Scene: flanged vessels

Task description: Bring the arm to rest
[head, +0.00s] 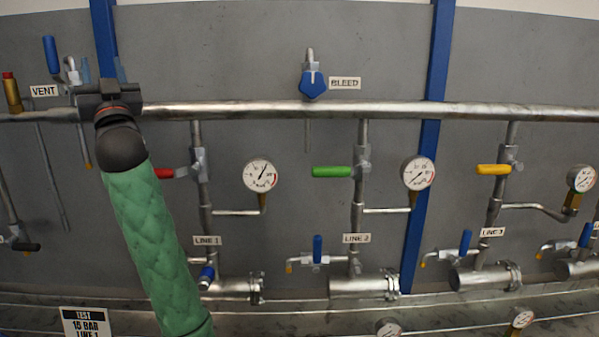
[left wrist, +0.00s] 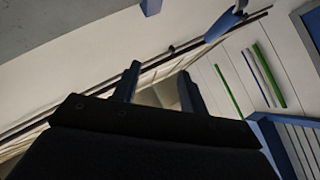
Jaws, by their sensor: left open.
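My left arm, in a green padded sleeve, rises from the bottom of the head view. Its left gripper (head: 103,68) is in front of the upper pipe, just right of the VENT label (head: 44,91). Its wrist hides part of the pipe. The left wrist view shows the two blue-grey fingers (left wrist: 158,85) spread apart with nothing between them. The gripper is open and empty. Whether it touches the pipe or the vent valve cannot be told. My right gripper is not in view.
A long horizontal pipe (head: 300,110) runs across the grey wall. A blue BLEED knob (head: 312,84) sits above it. Red (head: 164,173), green (head: 332,172) and yellow (head: 493,170) handles and gauges stand below. A TEST sign (head: 86,322) is at lower left.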

